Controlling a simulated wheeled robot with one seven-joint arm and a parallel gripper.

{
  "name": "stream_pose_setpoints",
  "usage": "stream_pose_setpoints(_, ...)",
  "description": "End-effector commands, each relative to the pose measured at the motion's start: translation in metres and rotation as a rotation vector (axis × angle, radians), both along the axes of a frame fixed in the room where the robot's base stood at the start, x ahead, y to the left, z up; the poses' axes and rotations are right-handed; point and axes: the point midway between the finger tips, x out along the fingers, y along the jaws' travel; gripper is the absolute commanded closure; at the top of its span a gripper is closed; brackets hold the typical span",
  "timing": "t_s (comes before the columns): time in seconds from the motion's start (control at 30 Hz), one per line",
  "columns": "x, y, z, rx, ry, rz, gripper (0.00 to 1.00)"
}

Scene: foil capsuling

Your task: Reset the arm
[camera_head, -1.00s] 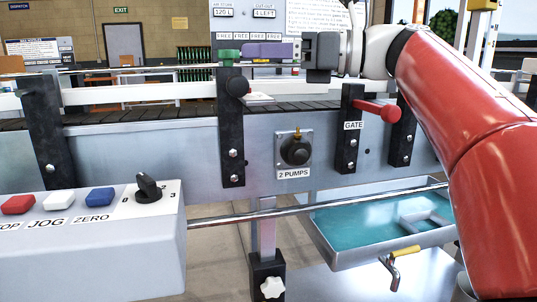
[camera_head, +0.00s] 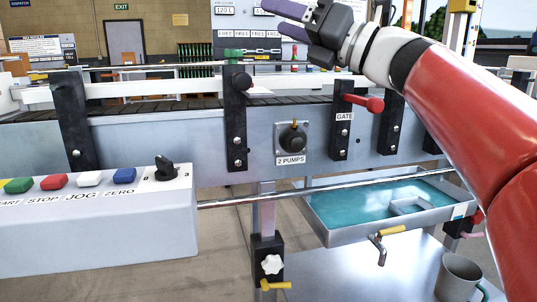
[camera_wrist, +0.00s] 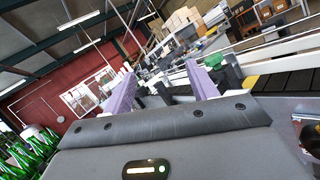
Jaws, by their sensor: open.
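My gripper (camera_head: 289,22) is raised above the conveyor's rails at the top of the head view. Its two purple fingers point up and left, stand apart and hold nothing. In the wrist view the same open fingers (camera_wrist: 160,88) show with a clear gap between them. My red and white arm reaches in from the right edge of the head view. The gripper touches nothing that I can see.
The conveyor (camera_head: 190,134) runs across the middle, with black posts, a pump knob (camera_head: 294,139) and a red gate handle (camera_head: 364,103). A button box (camera_head: 95,225) is at lower left. A teal-lined tray (camera_head: 340,232) and a grey mug (camera_head: 459,277) are at lower right.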

Motion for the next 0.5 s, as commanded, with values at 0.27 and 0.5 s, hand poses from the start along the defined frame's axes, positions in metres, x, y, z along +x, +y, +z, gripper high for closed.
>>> stream_pose_setpoints(0.27, 0.016, -0.065, 0.000, 0.538, 0.366, -0.207, 0.42)
stream_pose_setpoints(0.5, 0.005, -0.147, -0.122, 1.278, 0.940, -0.476, 0.42)
